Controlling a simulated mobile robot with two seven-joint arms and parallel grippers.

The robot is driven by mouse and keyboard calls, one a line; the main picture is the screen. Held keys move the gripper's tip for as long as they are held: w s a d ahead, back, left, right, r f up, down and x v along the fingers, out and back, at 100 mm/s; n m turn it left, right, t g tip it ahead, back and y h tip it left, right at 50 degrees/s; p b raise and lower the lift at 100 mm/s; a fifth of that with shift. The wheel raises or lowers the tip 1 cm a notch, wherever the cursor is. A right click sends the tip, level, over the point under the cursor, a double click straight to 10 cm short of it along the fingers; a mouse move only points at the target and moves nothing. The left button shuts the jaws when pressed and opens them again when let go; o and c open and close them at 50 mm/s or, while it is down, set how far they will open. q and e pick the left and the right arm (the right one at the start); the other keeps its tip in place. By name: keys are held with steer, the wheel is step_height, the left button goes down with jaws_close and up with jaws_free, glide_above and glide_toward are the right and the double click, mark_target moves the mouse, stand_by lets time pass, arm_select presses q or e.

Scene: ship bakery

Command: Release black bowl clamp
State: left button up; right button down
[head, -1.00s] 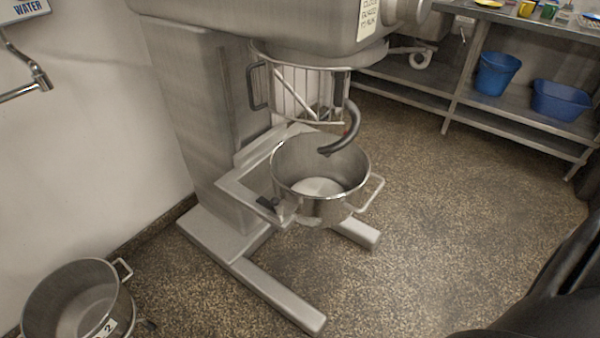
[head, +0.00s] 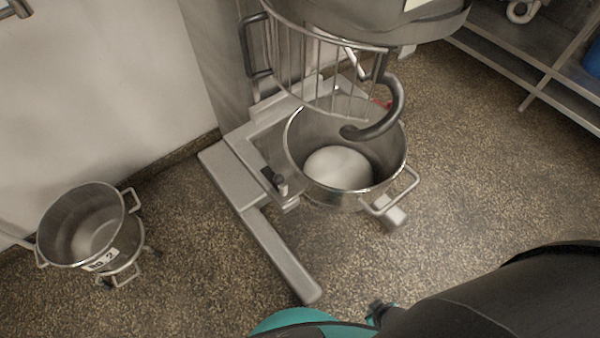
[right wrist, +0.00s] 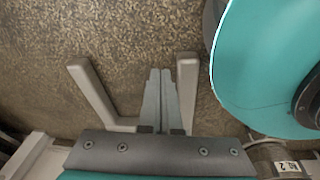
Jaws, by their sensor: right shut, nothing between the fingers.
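The black bowl clamp (head: 272,178) is a small dark lever on the left arm of the mixer's bowl support, beside the steel mixing bowl (head: 388,188). The bowl sits in the support with a pale mass in it. My right gripper (head: 378,312) shows only in small part at the bottom of the head view, well below and apart from the clamp. In the right wrist view its two grey fingers (right wrist: 160,75) are together and empty, over the floor and mixer legs. My left gripper is in no view.
A dough hook (head: 390,118) hangs into the bowl, below a wire guard (head: 300,60). The mixer's base leg (head: 280,255) reaches forward. A second bowl (head: 52,225), labelled 2, stands on a wheeled dolly at left. A steel shelf (head: 510,65) is at the upper right.

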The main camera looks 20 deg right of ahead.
steer(key=w+r+m+t+y+b, duration=0.1)
steer(key=w+r+m+t+b, duration=0.2)
steer(key=w, duration=0.6)
steer(key=w+r+m+t+y+b, duration=0.1)
steer(key=w+r+m+t, duration=0.25)
steer(key=w, duration=0.45)
arm_select(q)
steer(key=w+d+r+b, duration=0.4)
steer(key=w+d+r, duration=0.3)
steer(key=w, duration=0.3)
steer(key=shift+w+d+r+h, duration=0.15)
steer(key=shift+w+r+h, duration=0.25)
steer(key=shift+r, duration=0.25)
arm_select(e)
steer(key=w+a+r+m+t+y, duration=0.3)
steer(key=a+r, duration=0.1)
steer(key=r, duration=0.4)
steer(key=w+a+r+m+t+y, duration=0.3)
steer(key=w+a+r+m+t, duration=0.1)
steer(key=r, duration=0.5)
steer(key=shift+a+r, duration=0.15)
steer(key=shift+w, duration=0.15)
